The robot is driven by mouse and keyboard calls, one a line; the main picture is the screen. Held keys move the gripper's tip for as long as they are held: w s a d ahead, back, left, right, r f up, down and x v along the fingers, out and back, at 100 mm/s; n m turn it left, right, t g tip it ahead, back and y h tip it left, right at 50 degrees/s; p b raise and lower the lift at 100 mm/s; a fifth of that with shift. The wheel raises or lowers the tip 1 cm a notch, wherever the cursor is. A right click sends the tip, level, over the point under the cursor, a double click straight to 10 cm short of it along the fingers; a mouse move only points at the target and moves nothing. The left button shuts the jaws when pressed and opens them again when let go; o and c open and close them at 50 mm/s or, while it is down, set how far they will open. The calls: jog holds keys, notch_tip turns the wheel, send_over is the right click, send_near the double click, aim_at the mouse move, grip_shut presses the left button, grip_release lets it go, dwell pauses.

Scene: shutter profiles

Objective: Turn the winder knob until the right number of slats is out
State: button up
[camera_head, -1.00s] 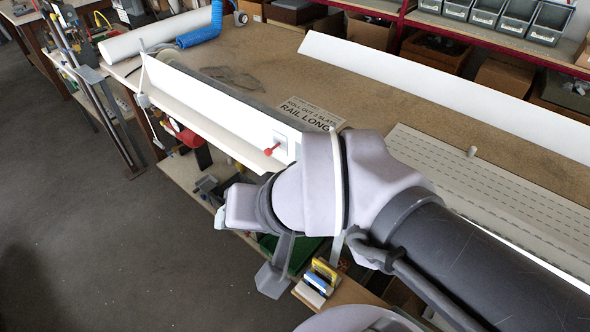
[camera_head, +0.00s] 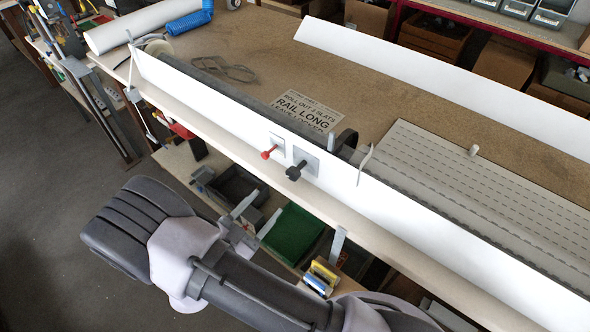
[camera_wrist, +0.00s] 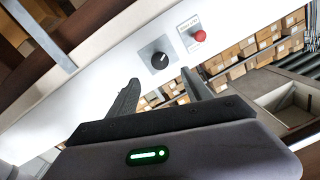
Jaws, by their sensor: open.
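The black winder knob (camera_head: 295,172) sits on a grey plate on the long white front panel (camera_head: 220,112). It also shows in the wrist view (camera_wrist: 159,60), with a white mark on its face. A red knob (camera_head: 268,153) on its own plate is beside it, and shows in the wrist view (camera_wrist: 199,36). My gripper (camera_head: 257,213) is in front of and below the panel, apart from the knob. In the wrist view my gripper (camera_wrist: 160,80) is open and empty, its fingers pointing toward the knob. Grey slotted slats (camera_head: 490,185) lie behind the panel at right.
A printed card (camera_head: 305,112) on the bench (camera_head: 250,60) reads roughly "ROLL OUT 2 SLATS, RAIL LONG"; its last line is unclear. A long white profile (camera_head: 440,85) lies behind. A green bin (camera_head: 292,236) and yellow-handled item (camera_head: 322,277) are below the bench edge.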

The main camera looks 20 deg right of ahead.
aim_at(290, 177)
jog(key=b+x, duration=0.1)
jog(key=x, duration=1.2)
jog(key=shift+w+d+b, duration=0.1)
jog(key=shift+d+b, duration=0.1)
jog(key=shift+b, duration=0.1)
grip_shut()
